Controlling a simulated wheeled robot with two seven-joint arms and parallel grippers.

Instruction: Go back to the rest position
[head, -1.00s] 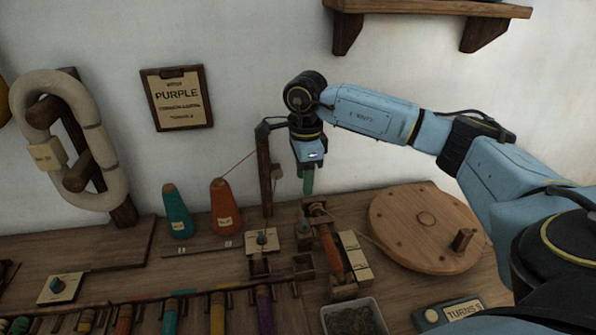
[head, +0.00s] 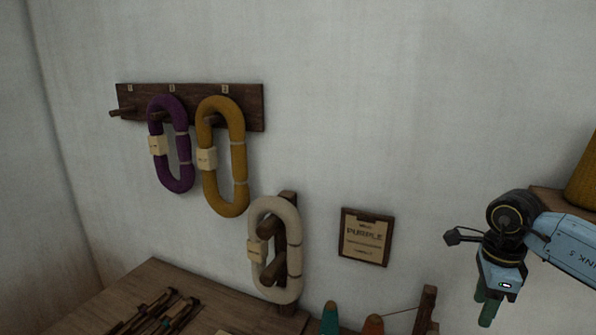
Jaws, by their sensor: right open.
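My right gripper (head: 489,308) is at the right of the head view, pointing down, with green fingertips. It is open, and I see nothing between its fingers. It hangs in front of the white wall, to the right of the wooden post (head: 425,312). The rest of my right arm runs out of the picture at the right edge. My left gripper is not in view.
A purple hank (head: 155,122) and a mustard hank (head: 238,157) hang on a wall rack (head: 250,108). A cream hank (head: 290,225) sits on a peg stand. A PURPLE sign (head: 366,238) hangs beside it. Teal (head: 330,318) and orange (head: 373,325) cones stand below. Dark tools (head: 160,312) lie on the bench (head: 150,275).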

